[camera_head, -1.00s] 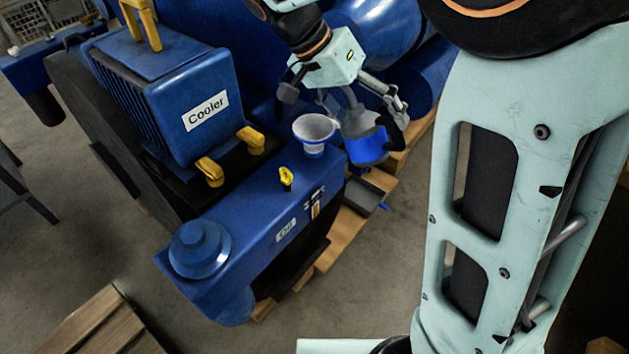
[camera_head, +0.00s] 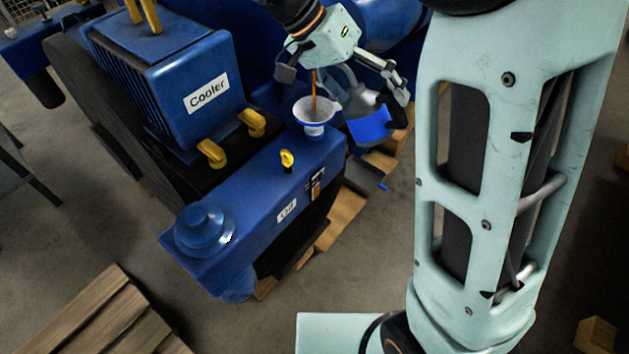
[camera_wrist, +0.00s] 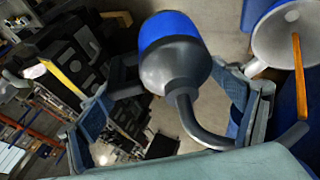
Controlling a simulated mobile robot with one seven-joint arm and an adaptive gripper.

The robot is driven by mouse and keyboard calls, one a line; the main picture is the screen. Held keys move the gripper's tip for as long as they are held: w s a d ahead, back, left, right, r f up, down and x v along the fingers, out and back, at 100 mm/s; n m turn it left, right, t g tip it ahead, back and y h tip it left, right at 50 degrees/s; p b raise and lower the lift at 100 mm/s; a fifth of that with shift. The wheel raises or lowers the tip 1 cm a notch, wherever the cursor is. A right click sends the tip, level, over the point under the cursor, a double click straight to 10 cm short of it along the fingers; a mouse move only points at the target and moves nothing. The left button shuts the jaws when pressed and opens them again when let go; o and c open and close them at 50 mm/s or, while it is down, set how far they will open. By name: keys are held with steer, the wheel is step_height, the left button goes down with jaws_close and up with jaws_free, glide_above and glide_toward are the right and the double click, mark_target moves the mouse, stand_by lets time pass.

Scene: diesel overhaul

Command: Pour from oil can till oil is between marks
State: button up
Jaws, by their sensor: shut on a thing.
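My gripper (camera_head: 345,82) is shut on the oil can (camera_head: 366,105), a grey can with a blue band, and holds it tilted beside the funnel. The can also shows in the wrist view (camera_wrist: 172,62), with its curved spout pointing toward the funnel. A brown oil stream (camera_head: 313,90) falls into the white-rimmed funnel (camera_head: 317,125); the stream also shows in the wrist view (camera_wrist: 299,78). The funnel stands on the blue oil tank (camera_head: 255,228). A small sight gauge (camera_head: 316,186) is on the tank's side; its exact level against the marks is too small to read.
A yellow-handled dipstick (camera_head: 287,158) and a round blue cap (camera_head: 204,228) stand on the tank. The blue cooler (camera_head: 170,85) with yellow fittings is at left. A wooden pallet (camera_head: 105,315) lies at lower left. Open floor lies right of the tank.

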steer(key=shift+r+g+h+p, duration=0.2)
steer(key=shift+g+h+p, duration=0.2)
steer(key=shift+h+p, duration=0.3)
stand_by(2.0)
steer(key=shift+w+a+r+n+g+h+p, duration=0.15)
steer(key=shift+r+n+g+h+p, duration=0.15)
steer(key=shift+h+p, duration=0.3)
steer(key=shift+w+a+r+n+g+h+p, duration=0.1)
steer(key=shift+n+g+h+p, duration=0.1)
steer(key=shift+g+h+p, duration=0.3)
stand_by(4.2)
